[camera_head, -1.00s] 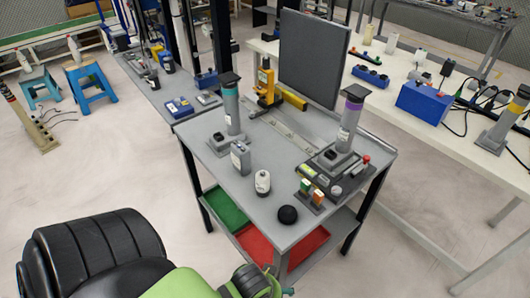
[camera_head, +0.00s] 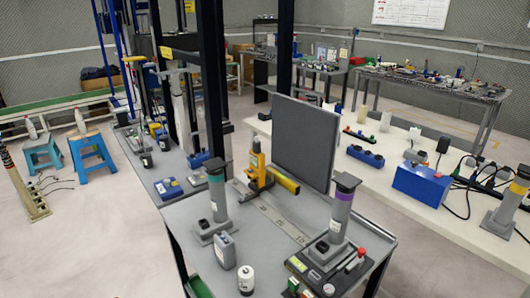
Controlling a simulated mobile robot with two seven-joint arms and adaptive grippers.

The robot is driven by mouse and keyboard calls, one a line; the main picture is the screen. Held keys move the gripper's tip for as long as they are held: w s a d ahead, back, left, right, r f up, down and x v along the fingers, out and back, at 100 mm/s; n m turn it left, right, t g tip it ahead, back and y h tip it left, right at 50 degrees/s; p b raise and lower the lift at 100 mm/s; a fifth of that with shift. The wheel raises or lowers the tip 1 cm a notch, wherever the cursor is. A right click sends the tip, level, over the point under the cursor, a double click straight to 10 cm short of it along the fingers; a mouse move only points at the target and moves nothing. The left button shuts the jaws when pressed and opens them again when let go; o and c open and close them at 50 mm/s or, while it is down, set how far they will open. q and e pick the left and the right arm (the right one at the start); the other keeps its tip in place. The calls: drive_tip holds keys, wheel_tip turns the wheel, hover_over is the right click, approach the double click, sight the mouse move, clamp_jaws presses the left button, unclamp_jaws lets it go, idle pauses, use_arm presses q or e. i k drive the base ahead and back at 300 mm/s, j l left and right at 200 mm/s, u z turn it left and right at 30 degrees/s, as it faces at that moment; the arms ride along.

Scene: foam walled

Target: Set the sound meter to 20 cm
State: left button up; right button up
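A grey table (camera_head: 185,213) stands in front of me. A flat metal rail (camera_head: 270,217) runs across it toward a yellow upright device (camera_head: 257,168) at its far left end. A small grey box-shaped device (camera_head: 225,250) stands near the front left. I cannot tell for sure which of these is the sound meter, and no scale marks are readable. A grey post with a teal band (camera_head: 217,195) stands left of the rail, and one with a purple band (camera_head: 341,213) stands right of it. Neither of my grippers is in view.
A dark upright panel (camera_head: 305,143) stands behind the rail, beside a yellow cylinder (camera_head: 284,181). A white bottle (camera_head: 246,280) stands at the front. A black control box (camera_head: 325,272) surrounds the right post's foot. A white bench with a blue box (camera_head: 422,184) is at right.

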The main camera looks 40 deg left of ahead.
sight(257, 158)
drive_tip(key=i+u, duration=0.1)
drive_tip(key=u, duration=0.35)
drive_tip(key=i+u, duration=0.15)
drive_tip(key=u, duration=0.35)
